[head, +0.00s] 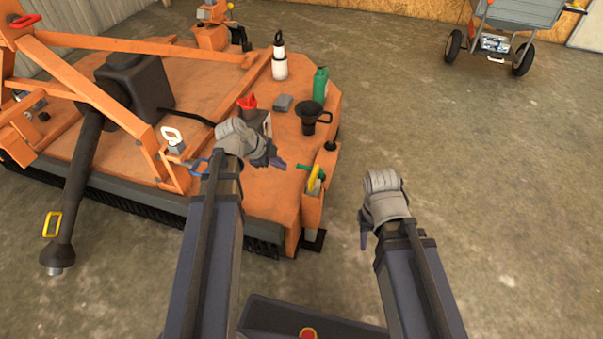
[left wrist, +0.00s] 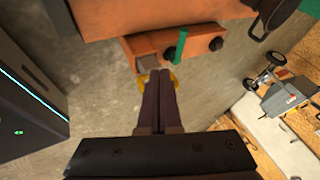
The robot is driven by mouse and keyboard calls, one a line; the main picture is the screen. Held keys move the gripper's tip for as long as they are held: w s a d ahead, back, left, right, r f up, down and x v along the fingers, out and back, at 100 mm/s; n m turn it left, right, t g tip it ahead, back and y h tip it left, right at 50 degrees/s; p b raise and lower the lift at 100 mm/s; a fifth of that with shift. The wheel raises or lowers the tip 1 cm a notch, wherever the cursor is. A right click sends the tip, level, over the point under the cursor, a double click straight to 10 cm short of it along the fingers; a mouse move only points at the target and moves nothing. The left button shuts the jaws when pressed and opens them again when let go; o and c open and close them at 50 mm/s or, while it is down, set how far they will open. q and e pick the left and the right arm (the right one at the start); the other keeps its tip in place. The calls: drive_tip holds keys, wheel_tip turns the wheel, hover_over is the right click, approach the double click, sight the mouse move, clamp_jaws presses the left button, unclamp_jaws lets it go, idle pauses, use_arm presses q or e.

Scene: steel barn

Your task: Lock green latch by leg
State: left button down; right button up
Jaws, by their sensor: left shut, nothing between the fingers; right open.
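The green latch (head: 309,168) is a small bar on the orange leg bracket (head: 312,205) at the near right corner of the orange machine deck. In the left wrist view the green latch (left wrist: 181,47) lies across the bracket (left wrist: 150,46), between two dark round knobs. A yellow part (head: 314,180) sits just beside it, partly hidden by my fingertips in the left wrist view. My left gripper (head: 277,163) is shut and empty, its tips close to the yellow part and the latch; contact cannot be told. My right gripper (head: 364,230) is open and empty over the floor to the right.
A wheelbarrow (head: 520,15) stands far back; the concrete floor at right is clear.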

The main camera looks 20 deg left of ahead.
use_arm(q)
drive_tip(key=w+d+f+b, duration=0.3)
drive_tip(key=w+f+b, duration=0.5)
drive_tip(key=f+b, duration=0.1)
drive_tip(key=shift+d, duration=0.4)
drive_tip(key=shift+w, duration=0.2)
idle(0.5)
